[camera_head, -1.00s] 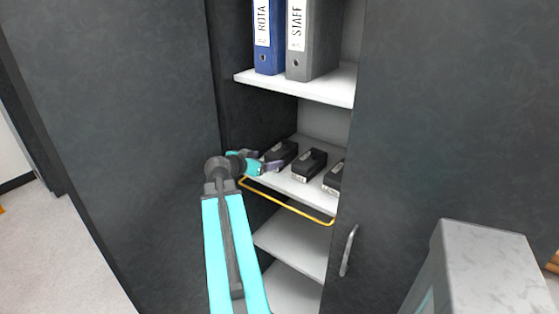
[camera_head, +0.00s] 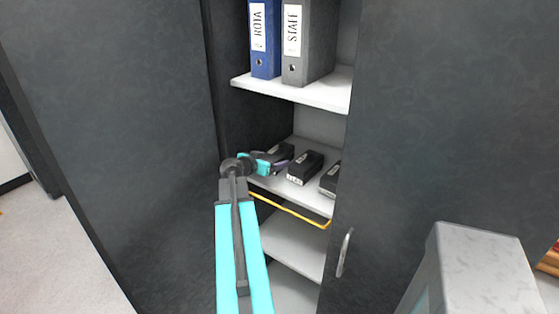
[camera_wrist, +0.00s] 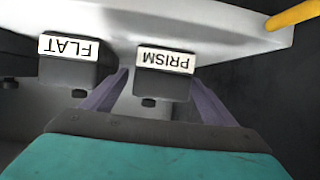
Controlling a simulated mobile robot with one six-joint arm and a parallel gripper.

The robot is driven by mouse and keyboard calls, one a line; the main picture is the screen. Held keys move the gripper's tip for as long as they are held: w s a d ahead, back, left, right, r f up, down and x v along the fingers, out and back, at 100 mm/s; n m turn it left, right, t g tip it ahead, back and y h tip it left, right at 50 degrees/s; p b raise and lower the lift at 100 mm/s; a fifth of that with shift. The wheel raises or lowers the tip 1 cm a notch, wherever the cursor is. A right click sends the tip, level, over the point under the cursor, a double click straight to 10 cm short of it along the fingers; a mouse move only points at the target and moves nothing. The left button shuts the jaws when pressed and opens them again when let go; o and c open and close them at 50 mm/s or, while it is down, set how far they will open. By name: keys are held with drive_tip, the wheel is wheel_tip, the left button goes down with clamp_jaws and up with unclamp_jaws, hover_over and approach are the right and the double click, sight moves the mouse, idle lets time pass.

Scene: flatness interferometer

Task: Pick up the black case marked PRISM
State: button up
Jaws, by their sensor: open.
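The black case marked PRISM (camera_wrist: 164,84) stands on the white shelf, its white label upside down in the wrist view. It lies between the two purple fingers of my open gripper (camera_wrist: 163,88), with a small gap at the left finger; contact at the right finger is unclear. In the head view it is the leftmost case (camera_head: 283,151), partly hidden by my gripper (camera_head: 278,165). The black case marked FLAT (camera_wrist: 72,70) is just outside the left finger in the wrist view; it is the middle case (camera_head: 306,166) in the head view.
A third black case (camera_head: 330,180) sits farther right, partly cut off by the cabinet's right side. Blue (camera_head: 265,40) and grey (camera_head: 308,42) binders stand on the shelf above. The cabinet's dark left wall is close.

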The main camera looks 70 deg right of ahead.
drive_tip(key=shift+d, duration=0.1)
idle(0.3)
drive_tip(key=shift+p+x, duration=1.15)
drive_tip(key=shift+x, duration=1.45)
drive_tip(key=shift+s+f, duration=0.1)
drive_tip(key=c, duration=1.6)
drive_tip(key=shift+r, duration=0.2)
drive_tip(key=shift+a+r, duration=0.1)
drive_tip(key=shift+a, duration=0.1)
wheel_tip(320, 180, up, 11)
drive_tip(key=b, duration=0.3)
drive_tip(key=w+a+b, duration=0.1)
drive_tip(key=a, duration=0.5)
drive_tip(key=w+a+b, duration=0.2)
drive_tip(key=a, duration=0.4)
drive_tip(key=w+a+b, duration=0.2)
drive_tip(key=a, duration=0.5)
drive_tip(key=shift+w, duration=0.1)
